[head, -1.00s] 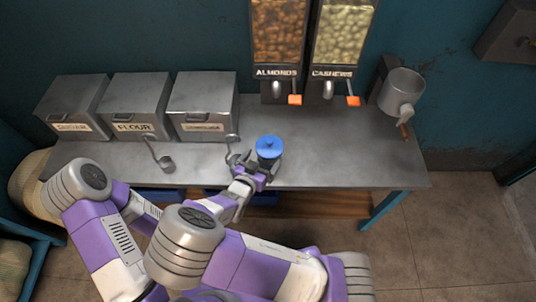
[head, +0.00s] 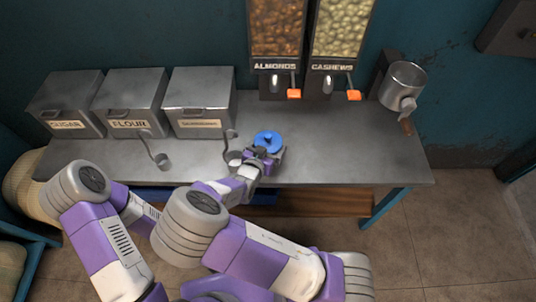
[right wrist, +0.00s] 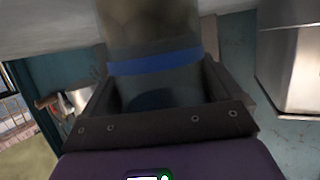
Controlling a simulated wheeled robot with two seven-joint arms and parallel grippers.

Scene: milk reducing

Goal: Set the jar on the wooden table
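The jar (head: 268,140), with a bright blue lid, stands upright on the grey metal counter near its front edge in the head view. My right gripper (head: 263,157) is at the jar's near side and hides most of its body. In the right wrist view the jar (right wrist: 155,30) shows between the two dark fingers of my right gripper (right wrist: 158,80), with a blue band across it. The fingers lie close along both sides. Whether they press on it cannot be told. No separate wooden table is clearly seen.
Grey bins (head: 137,100) stand at the back left, with small scoops (head: 162,160) before them. Nut dispensers (head: 275,35) hang behind the jar. The counter right of the jar is clear. A brown wooden shelf (head: 325,203) lies below.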

